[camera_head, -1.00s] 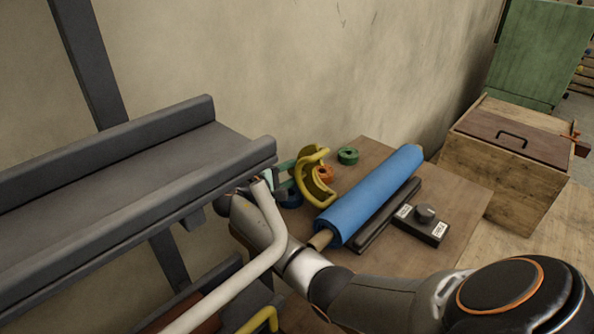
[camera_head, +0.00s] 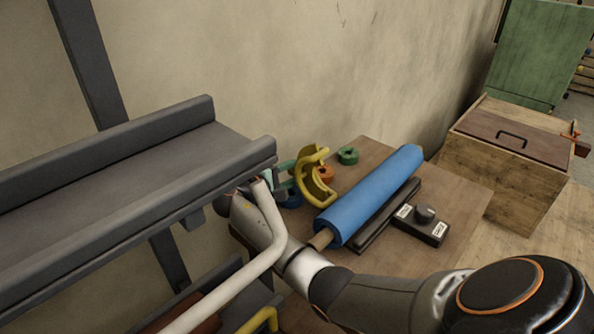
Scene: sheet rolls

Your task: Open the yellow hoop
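A yellow bent bar (camera_head: 262,319), the part most like a hoop, shows at the bottom edge by the lower shelf; most of it is cut off. A white bent bar (camera_head: 262,262) rises beside the dark upper shelf (camera_head: 110,180) and crosses in front of my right arm. My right arm comes in from the right, and its wrist lies at the shelf's right end, near the top of the white bar. The fingers of my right gripper are hidden or too small to make out there. My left gripper is out of view.
A wooden table (camera_head: 455,205) holds a blue roll (camera_head: 370,195), a dark bar with a small block (camera_head: 425,225), a yellow curved piece (camera_head: 318,187) and green (camera_head: 348,156), orange (camera_head: 326,172) and blue rings (camera_head: 291,198). A wooden box (camera_head: 500,180) stands at the right.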

